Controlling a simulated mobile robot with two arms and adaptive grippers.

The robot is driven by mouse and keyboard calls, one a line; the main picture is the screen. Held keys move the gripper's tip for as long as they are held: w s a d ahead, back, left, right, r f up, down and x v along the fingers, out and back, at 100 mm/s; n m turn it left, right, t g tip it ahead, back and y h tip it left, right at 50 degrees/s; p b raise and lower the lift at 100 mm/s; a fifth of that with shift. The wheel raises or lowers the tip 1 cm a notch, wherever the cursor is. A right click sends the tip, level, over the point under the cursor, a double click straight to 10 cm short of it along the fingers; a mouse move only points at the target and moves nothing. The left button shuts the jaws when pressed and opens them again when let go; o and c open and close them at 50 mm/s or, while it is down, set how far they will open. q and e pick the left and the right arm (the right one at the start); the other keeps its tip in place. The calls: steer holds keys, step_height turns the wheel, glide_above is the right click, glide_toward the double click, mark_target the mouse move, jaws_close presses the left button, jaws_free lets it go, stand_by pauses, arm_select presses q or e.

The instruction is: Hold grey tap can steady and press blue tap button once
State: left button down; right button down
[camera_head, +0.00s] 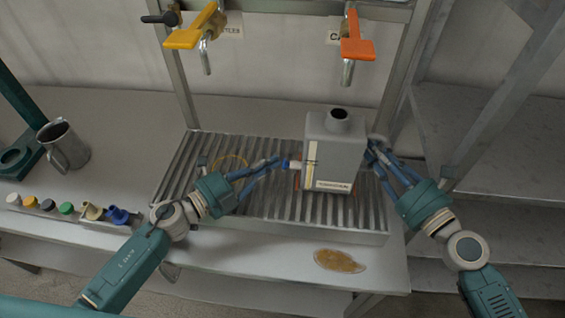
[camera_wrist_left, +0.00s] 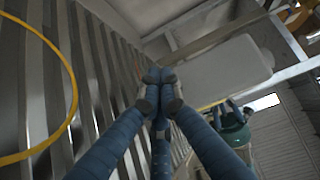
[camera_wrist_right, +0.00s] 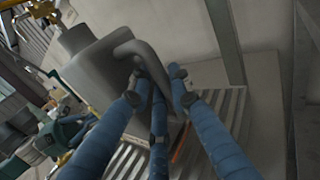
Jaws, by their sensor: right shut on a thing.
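The grey tap can (camera_head: 322,150) stands upright on the slatted metal drip tray (camera_head: 240,215). Its white tap with the blue button (camera_head: 285,163) sticks out from its left side. My right gripper (camera_head: 372,148) is shut on the can's handle at the right; the handle (camera_wrist_right: 138,50) also shows in the right wrist view. My left gripper (camera_head: 276,160) has its fingertips drawn together, shut, right beside the blue button. In the left wrist view the fingertips (camera_wrist_left: 160,82) meet and hide the tap. Whether they touch the button I cannot tell.
Yellow (camera_head: 190,38) and orange (camera_head: 357,48) tap handles hang above the tray. A metal mug (camera_head: 65,147) and a row of coloured caps stand at the left. A yellow ring (camera_head: 230,158) lies on the tray behind my left gripper. An amber puddle (camera_head: 340,261) lies at the front.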

arm_select(q)
steer(key=shift+s+d, duration=0.1)
steer(key=shift+d, duration=0.65)
arm_select(e)
steer(key=shift+a, duration=0.1)
stand_by(0.5)
arm_select(q)
steer(key=shift+a, duration=1.1)
steer(key=shift+a, duration=0.1)
steer(key=shift+w+a, duration=0.15)
steer(key=shift+a, duration=1.1)
steer(key=shift+w+a, duration=0.1)
steer(key=shift+a, duration=1.1)
arm_select(e)
steer(key=c, duration=1.5)
jaws_free()
steer(key=shift+c, duration=0.2)
